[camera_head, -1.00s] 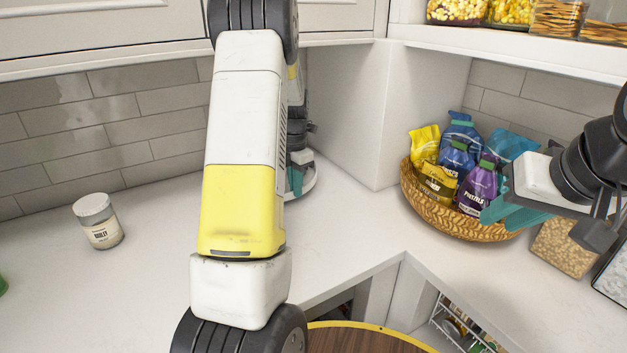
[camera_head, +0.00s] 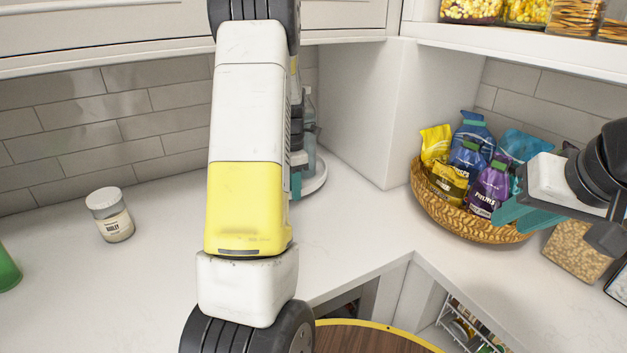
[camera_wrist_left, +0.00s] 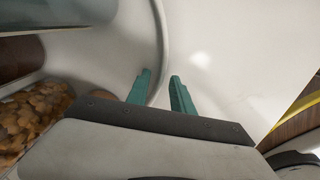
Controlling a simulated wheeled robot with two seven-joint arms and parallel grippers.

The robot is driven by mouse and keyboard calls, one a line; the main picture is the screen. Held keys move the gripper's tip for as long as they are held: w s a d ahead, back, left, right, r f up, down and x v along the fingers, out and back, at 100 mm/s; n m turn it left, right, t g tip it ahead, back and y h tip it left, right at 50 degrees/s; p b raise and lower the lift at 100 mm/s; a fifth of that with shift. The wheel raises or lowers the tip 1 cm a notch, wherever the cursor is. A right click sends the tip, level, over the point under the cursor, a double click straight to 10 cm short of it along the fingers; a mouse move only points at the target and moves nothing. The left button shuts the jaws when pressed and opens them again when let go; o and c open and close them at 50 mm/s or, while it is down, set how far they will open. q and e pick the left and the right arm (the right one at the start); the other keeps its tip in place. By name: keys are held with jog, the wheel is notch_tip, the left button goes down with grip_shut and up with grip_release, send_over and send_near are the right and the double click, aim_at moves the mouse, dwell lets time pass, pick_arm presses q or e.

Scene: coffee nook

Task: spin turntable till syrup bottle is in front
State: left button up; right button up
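The white turntable (camera_head: 316,184) stands in the counter corner, mostly hidden behind my left arm in the head view. Its pale curved rim (camera_wrist_left: 161,45) crosses the left wrist view. A grey-blue bottle (camera_head: 309,112) on it shows partly beside my arm; I cannot tell whether it is the syrup bottle. My left gripper (camera_wrist_left: 163,80) is open, its two teal fingers apart with the rim seen between them and nothing clearly held. I cannot tell whether they touch it. My right gripper (camera_head: 510,205) hovers in front of the snack basket, and its opening is unclear.
A wicker basket (camera_head: 470,223) of snack bags stands on the right counter, with a clear food jar (camera_head: 577,252) beside it. A lidded white jar (camera_head: 110,216) stands at left, near a green object (camera_head: 7,270). A round wooden top (camera_head: 365,338) with yellow edge lies below. The left counter is mostly clear.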

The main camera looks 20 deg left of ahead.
pick_arm(q)
notch_tip(320, 180, up, 8)
jog(key=shift+f, duration=0.1)
dwell(0.4)
jog(key=shift+c, duration=0.2)
